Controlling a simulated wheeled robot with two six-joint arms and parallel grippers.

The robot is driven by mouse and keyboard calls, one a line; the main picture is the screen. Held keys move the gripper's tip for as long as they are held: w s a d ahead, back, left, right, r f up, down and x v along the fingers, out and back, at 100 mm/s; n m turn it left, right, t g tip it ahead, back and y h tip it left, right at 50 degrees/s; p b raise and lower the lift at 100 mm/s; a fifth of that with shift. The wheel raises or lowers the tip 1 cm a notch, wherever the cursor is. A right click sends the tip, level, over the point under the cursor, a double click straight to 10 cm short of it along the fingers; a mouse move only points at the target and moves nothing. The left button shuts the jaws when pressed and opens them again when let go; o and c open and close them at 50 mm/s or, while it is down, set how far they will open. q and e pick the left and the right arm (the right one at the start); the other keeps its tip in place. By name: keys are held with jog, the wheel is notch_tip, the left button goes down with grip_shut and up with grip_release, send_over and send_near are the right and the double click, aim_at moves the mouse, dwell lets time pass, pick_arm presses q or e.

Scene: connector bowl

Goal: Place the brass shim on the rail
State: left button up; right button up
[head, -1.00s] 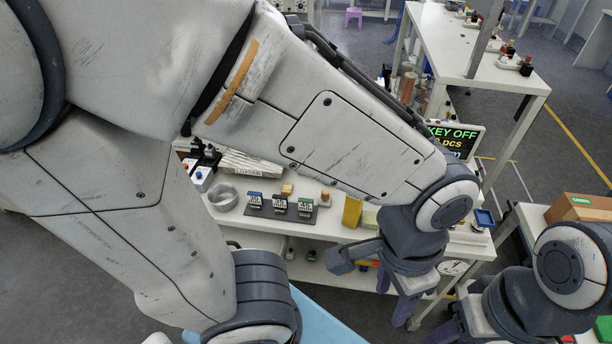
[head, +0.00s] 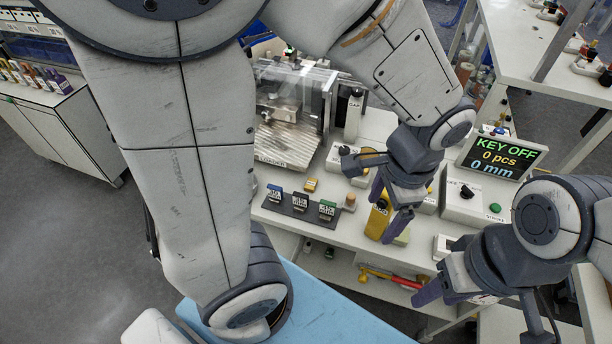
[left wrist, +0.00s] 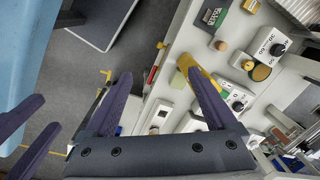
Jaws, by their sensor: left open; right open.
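No brass shim can be told for certain. A small gold-coloured block (head: 311,184) lies on the white bench behind a dark strip (head: 282,207) bearing several labelled blocks; I cannot tell whether the strip is the rail. A taller yellow piece (head: 377,220) stands by my left gripper (head: 388,206), which is open with empty jaws above the bench. In the left wrist view, the yellow piece (left wrist: 208,84) shows partly behind one finger of the left gripper (left wrist: 160,76); contact cannot be told. My right gripper (head: 447,298) is open at the bench's front right.
A clear-covered machine (head: 292,100) stands at the back of the bench. A display (head: 500,157) reads "KEY OFF, 0 pcs, 0 mm". A wooden peg (head: 349,201) stands right of the dark strip.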

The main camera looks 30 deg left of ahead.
pick_arm(q)
jog(key=w+a+f+m+g+y, duration=0.1)
jog(key=w+a+f+m, duration=0.1)
jog(key=w+a+f, duration=0.3)
jog(key=w+a+f+m+y, duration=0.1)
jog(key=w+a+f, duration=0.1)
jog(key=w+a, duration=0.5)
jog(key=m+y, duration=0.1)
jog(key=m, duration=0.1)
send_near(312, 183)
jog(key=shift+s+a+f+m+g, duration=0.1)
jog(key=shift+a+f+m+g, duration=0.1)
jog(key=shift+f, duration=0.25)
jog(key=shift+s+a+f+m+g, duration=0.1)
jog(key=shift+f+m, duration=0.1)
jog(key=shift+f, duration=0.3)
jog(key=shift+w+x, duration=0.15)
jog(key=shift+x, duration=1.35)
jog(key=shift+w+x, duration=0.15)
jog(key=shift+x, duration=1.4)
grip_shut()
